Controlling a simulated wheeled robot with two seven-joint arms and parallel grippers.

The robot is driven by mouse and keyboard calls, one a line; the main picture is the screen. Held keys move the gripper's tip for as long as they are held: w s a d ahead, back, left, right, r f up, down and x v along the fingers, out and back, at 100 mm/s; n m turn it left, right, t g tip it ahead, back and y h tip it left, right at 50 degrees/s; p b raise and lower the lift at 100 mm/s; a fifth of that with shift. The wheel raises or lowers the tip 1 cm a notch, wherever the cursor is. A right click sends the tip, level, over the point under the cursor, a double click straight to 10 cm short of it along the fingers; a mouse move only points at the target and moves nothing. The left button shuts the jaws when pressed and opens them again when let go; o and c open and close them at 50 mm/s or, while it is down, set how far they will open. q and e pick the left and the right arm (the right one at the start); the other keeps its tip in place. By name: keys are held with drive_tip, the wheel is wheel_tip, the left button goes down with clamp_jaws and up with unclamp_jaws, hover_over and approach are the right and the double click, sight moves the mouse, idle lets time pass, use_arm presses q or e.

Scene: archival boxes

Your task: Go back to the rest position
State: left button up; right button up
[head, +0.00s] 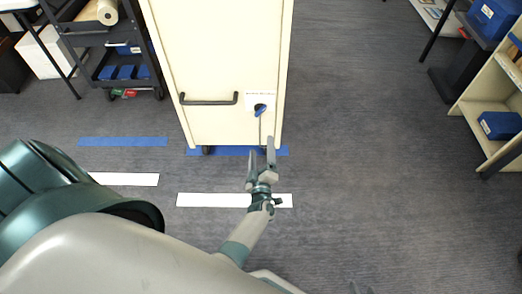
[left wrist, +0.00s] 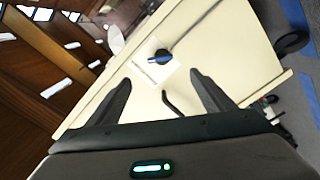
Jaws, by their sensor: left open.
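My left gripper (head: 261,147) reaches in front of the lower part of a cream cabinet (head: 220,60). Its two fingers are apart with nothing between them, and they also show open in the left wrist view (left wrist: 160,77). A white plate (head: 251,99) with a blue piece (head: 260,112) in a dark round fitting is on the cabinet face, just beyond the fingertips. The same blue piece (left wrist: 162,58) shows past the fingers in the left wrist view. A small grey tip at the bottom edge of the head view may be my right gripper (head: 359,288); its jaws cannot be made out.
The cabinet has a black handle (head: 209,100) and stands on casters. Blue tape (head: 123,142) and white strips (head: 124,179) mark the floor. A dark cart (head: 110,60) stands back left, and shelves with blue boxes (head: 500,125) stand right. The carpet at centre right is clear.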

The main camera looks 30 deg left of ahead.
use_arm(q)
drive_tip(key=s+d+r+m+g+h, duration=0.3)
drive_tip(key=s+d+m+h, duration=0.75)
drive_tip(key=d+m, duration=0.3)
drive_tip(key=s+d+r+m+g+h, duration=0.1)
drive_tip(key=s+r+m+g, duration=0.15)
drive_tip(key=s, duration=0.65)
drive_tip(key=s+d+r+m+g, duration=0.1)
drive_tip(key=s+d+m+g, duration=0.2)
drive_tip(key=s, duration=0.7)
drive_tip(key=a+f+g+p, duration=0.1)
drive_tip(key=a+f+p, duration=0.1)
drive_tip(key=f+p, duration=0.5)
drive_tip(key=s+a+f+y+p, duration=0.1)
drive_tip(key=a+f+p, duration=0.1)
drive_tip(key=f+p, duration=0.6)
drive_tip(key=shift+s+a+f+g+p, duration=0.3)
drive_tip(key=shift+a+f+g, duration=0.1)
drive_tip(key=shift+f, duration=0.5)
use_arm(e)
drive_tip(key=s+d+f, duration=0.1)
drive_tip(key=f, duration=0.7)
drive_tip(key=s+d+f+g+h, duration=0.1)
drive_tip(key=d+f, duration=0.1)
drive_tip(key=f, duration=0.7)
drive_tip(key=shift+s+d, duration=0.2)
drive_tip(key=shift+d, duration=0.1)
